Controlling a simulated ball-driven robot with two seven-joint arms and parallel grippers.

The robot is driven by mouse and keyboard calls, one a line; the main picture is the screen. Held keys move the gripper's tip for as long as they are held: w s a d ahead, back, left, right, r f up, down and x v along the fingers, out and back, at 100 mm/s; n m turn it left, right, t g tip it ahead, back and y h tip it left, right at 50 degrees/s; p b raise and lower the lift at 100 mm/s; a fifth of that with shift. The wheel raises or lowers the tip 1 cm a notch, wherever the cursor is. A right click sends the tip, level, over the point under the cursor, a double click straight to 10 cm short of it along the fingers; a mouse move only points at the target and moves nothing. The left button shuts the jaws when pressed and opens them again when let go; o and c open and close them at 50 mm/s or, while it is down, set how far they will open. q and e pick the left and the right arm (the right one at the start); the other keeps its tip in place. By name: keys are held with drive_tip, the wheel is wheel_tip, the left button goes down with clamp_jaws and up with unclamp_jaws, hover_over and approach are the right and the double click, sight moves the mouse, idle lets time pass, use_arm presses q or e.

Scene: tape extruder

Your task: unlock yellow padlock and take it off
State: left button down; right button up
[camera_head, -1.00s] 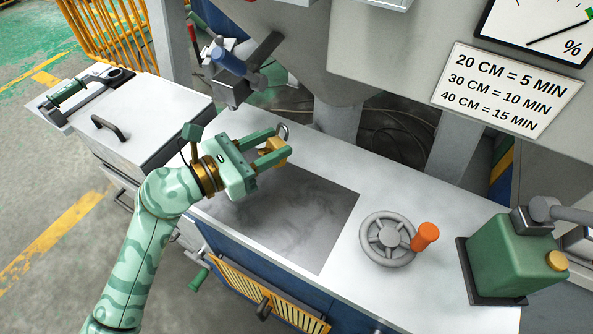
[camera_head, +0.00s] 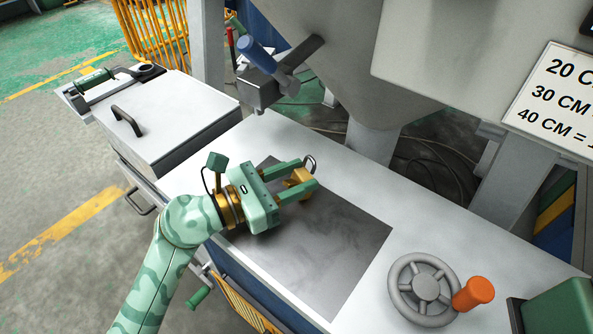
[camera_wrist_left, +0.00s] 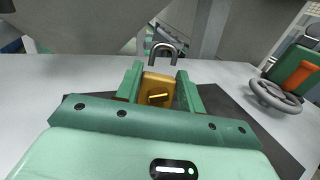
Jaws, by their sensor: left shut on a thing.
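The yellow padlock (camera_head: 299,180) is between the fingers of my left gripper (camera_head: 296,180), which is shut on its body. Its grey shackle (camera_head: 310,163) sticks out beyond the fingertips and encloses no other part that I can see. In the left wrist view the padlock (camera_wrist_left: 157,88) faces me with a yellow key-like piece (camera_wrist_left: 158,98) on its face, and the shackle (camera_wrist_left: 163,52) stands above it. The gripper holds the padlock over the worktop, by the far edge of the dark panel. My right gripper is not in view.
The dark panel (camera_head: 335,235) lies in the white worktop (camera_head: 400,215). A lidded box (camera_head: 172,118) is at left. A blue-handled lever (camera_head: 256,52) hangs behind.

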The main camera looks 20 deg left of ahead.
use_arm(q)
drive_tip(key=c, duration=0.8)
unclamp_jaws()
drive_tip(key=shift+s+a, duration=0.1)
drive_tip(key=p+v, duration=0.1)
drive_tip(key=v, duration=1.5)
drive_tip(key=shift+r, duration=0.1)
drive_tip(key=shift+s+a, duration=0.1)
